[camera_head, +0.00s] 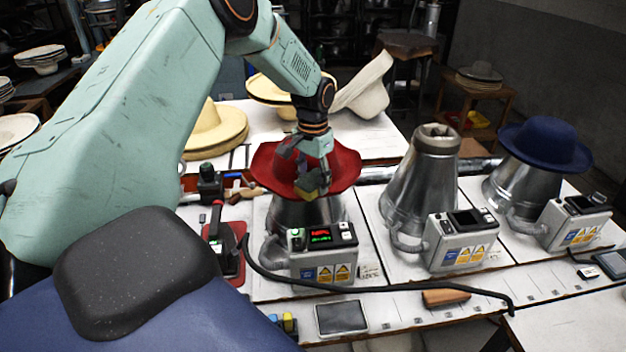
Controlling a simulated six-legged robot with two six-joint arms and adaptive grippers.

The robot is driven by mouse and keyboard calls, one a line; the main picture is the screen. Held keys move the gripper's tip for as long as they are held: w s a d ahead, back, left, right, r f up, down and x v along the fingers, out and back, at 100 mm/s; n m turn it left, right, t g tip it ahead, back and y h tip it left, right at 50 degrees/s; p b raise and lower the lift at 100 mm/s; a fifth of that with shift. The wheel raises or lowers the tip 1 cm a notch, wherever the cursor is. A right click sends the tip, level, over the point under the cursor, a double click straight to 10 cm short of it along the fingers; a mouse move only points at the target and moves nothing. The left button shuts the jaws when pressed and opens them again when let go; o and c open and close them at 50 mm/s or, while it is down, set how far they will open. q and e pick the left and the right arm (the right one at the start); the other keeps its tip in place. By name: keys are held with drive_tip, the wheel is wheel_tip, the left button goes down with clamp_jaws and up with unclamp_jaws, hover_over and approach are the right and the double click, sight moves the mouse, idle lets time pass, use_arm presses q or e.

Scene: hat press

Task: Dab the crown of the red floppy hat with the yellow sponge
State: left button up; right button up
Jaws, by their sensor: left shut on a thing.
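The red floppy hat (345,172) sits on a metal press cone (290,215) in the middle of the bench. My left gripper (308,187) comes down over the hat from above and hides most of the crown. I cannot tell whether the sponge touches the hat. My right gripper is not in view.
A bare metal cone (420,190) and a cone with a blue hat (545,142) stand to the right. Control boxes (322,255) sit in front of the cones. A black cable (400,287) crosses the bench front. Straw hats (215,130) lie behind.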

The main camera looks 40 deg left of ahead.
use_arm(q)
drive_tip(key=shift+w+a+b, duration=0.3)
drive_tip(key=shift+w+a, duration=0.25)
drive_tip(key=shift+a, duration=0.15)
idle(1.2)
idle(0.9)
drive_tip(key=shift+s+d+p, duration=0.8)
drive_tip(key=shift+d+p, duration=0.05)
drive_tip(key=shift+d, duration=0.1)
drive_tip(key=shift+r, duration=0.1)
drive_tip(key=shift+r, duration=2.4)
